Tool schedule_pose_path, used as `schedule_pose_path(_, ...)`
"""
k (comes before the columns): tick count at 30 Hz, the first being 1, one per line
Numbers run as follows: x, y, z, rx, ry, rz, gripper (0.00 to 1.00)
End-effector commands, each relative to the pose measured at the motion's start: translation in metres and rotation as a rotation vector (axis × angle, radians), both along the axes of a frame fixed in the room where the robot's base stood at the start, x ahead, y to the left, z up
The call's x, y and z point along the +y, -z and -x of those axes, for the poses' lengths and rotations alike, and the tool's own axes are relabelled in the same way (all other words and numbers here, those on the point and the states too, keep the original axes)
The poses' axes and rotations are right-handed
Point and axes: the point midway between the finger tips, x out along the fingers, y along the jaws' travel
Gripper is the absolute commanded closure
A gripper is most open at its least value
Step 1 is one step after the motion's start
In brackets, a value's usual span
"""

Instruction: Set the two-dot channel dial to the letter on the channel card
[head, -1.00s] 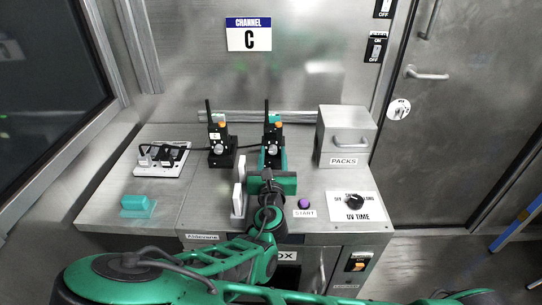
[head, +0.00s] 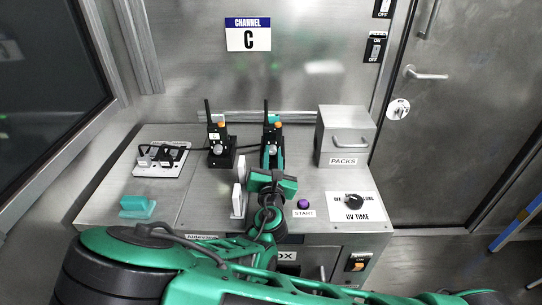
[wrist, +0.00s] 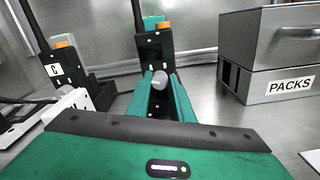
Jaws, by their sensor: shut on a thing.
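The channel card (head: 248,40) on the back wall reads C under the word CHANNEL. Two black radio-like units stand at the back of the bench, a left one (head: 219,142) and a right one (head: 275,134). Each has an antenna, an orange part and a grey front dial. My gripper (wrist: 160,98) is at the right unit; its teal fingers are shut on that unit's grey dial (wrist: 159,78), one finger on each side. Small light marks show on the right unit's face, too small to read or count surely. The left unit has a small white label (wrist: 54,70).
A grey PACKS box (head: 346,137) stands right of the right unit. White upright pieces (head: 239,199) stand left of my wrist. A power strip (head: 161,158) and a teal block (head: 137,207) lie left. A START button (head: 304,203) and UV TIME knob (head: 354,202) are right.

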Motion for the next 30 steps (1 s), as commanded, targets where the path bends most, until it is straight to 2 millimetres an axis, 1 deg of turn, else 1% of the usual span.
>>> schedule_pose_path(30,-0.0022,0.0024,-0.0002,-0.031,0.002,-0.96,1.0)
